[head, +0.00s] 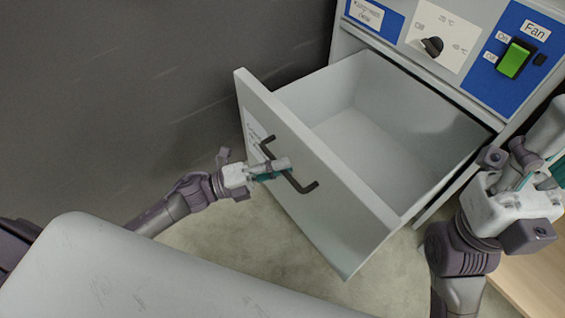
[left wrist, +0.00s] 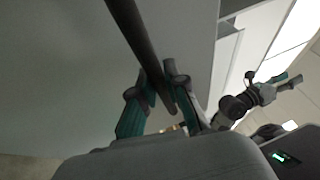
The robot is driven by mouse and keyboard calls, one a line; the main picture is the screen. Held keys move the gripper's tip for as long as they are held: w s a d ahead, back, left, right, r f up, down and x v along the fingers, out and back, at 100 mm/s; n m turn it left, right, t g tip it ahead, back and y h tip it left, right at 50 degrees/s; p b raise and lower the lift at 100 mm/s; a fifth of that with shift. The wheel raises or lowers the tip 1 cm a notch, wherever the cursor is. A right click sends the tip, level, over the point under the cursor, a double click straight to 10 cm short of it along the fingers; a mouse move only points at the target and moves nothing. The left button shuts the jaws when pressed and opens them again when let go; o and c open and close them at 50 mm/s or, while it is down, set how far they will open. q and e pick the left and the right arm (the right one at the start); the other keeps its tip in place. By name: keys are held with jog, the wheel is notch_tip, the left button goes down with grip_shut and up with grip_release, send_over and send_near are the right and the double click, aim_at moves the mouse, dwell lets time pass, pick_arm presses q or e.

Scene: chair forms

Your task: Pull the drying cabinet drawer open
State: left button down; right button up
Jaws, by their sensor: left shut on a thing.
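The drying cabinet (head: 425,62) stands at the upper right of the head view. Its light grey drawer (head: 330,190) is pulled well out, and its inside looks empty. A dark bar handle (head: 303,186) is on the drawer's front. My left gripper (head: 282,168) is shut on the handle near its middle. In the left wrist view the handle (left wrist: 135,35) runs between the two green-sided fingers (left wrist: 155,95). My right gripper (head: 535,165) is at the right of the head view, beside the cabinet and apart from the drawer; its fingertips are not clear.
The cabinet's panel has a black knob (head: 432,46) and a green fan switch (head: 513,60). A wooden surface (head: 525,285) is at the lower right. Bare floor (head: 270,245) shows below the drawer, and a dark grey wall (head: 130,80) is at the left.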

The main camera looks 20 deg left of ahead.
pick_arm(q)
jog(key=c, duration=1.2)
grip_release()
jog(key=v, duration=1.2)
